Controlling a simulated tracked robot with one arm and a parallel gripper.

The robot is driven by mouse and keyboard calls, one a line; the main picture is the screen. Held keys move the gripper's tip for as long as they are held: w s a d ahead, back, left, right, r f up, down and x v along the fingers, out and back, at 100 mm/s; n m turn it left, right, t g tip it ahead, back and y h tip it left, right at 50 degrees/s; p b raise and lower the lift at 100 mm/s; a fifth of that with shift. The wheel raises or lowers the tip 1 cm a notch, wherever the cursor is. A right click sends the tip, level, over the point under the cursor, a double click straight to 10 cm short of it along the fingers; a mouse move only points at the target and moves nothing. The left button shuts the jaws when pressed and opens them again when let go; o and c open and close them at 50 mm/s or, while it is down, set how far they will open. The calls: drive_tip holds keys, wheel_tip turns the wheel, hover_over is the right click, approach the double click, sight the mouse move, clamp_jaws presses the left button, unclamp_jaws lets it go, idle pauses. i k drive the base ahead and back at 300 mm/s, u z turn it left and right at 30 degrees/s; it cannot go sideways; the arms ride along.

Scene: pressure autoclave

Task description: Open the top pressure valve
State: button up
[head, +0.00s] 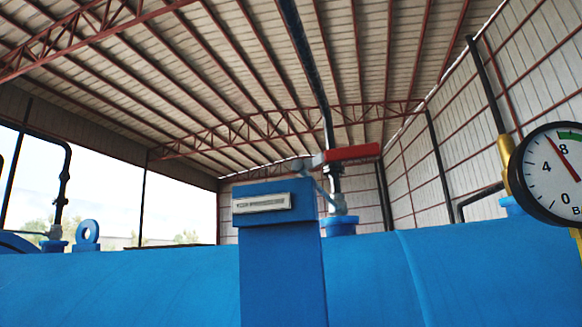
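The top pressure valve has a red lever handle (350,153) and a grey metal body (336,198). It sits on a blue flange (340,225) on top of the blue autoclave (140,288). A dark vertical pipe (328,130) rises from the valve toward the roof. The lever lies nearly level, crosswise to this pipe. A blue post (280,275) with a pale metal plate (262,203) stands in front and hides the valve's lower left side. My gripper is not in view, and nothing is seen touching the lever.
A round pressure gauge (553,172) on a brass fitting (504,160) is close at the right edge. A blue lifting eye (87,234) and another dark pipe (64,185) stand at the left. The air above the autoclave between eye and post is clear.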

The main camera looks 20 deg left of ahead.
sight(365, 151)
drive_tip(key=u, duration=0.15)
drive_tip(key=i, duration=1)
drive_tip(key=z, duration=0.1)
